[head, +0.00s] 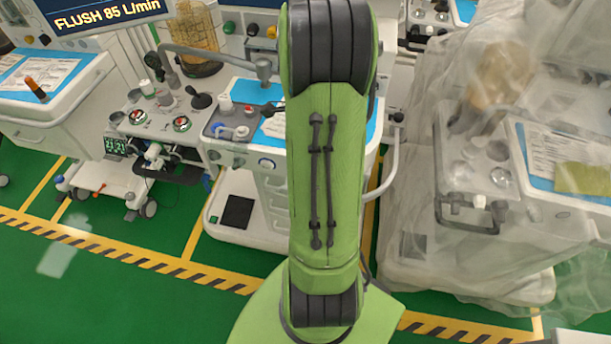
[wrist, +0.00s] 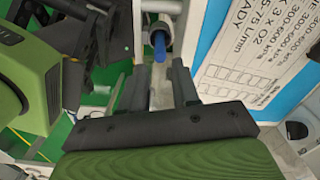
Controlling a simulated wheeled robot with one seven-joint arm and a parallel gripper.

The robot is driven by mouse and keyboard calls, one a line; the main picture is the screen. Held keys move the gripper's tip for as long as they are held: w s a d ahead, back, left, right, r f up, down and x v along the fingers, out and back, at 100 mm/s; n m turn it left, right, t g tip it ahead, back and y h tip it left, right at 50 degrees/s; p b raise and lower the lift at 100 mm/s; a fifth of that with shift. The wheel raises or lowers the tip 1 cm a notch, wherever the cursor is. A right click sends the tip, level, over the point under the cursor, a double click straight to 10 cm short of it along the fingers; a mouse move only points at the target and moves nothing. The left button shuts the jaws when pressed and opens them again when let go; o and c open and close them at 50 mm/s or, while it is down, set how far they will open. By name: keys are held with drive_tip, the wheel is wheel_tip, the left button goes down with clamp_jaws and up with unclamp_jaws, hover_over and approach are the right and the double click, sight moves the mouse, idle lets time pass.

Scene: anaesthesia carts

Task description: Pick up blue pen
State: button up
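A blue, pen-like object (wrist: 159,46) shows in the wrist view, just beyond my fingertips. Its blue end points toward my gripper, and its far part meets a grey-white rounded part. I cannot tell how it is held there. My gripper (wrist: 158,75) is open, with a clear gap between its two dark fingers and nothing between them. The blue object lines up with that gap. In the head view my green arm covers the middle, and I cannot make out the blue pen there.
A printed sheet (wrist: 262,50) on a blue surface lies right of the fingers. In the head view, a cart (head: 245,165) stands behind my arm, another cart (head: 60,125) at left, and a plastic-draped cart (head: 500,230) at right. Green floor is clear at lower left.

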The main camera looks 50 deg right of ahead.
wheel_tip(320, 180, down, 7)
drive_tip(key=shift+w+f+b, duration=0.1)
drive_tip(key=shift+f+b, duration=0.05)
drive_tip(key=shift+b, duration=0.85)
clamp_jaws()
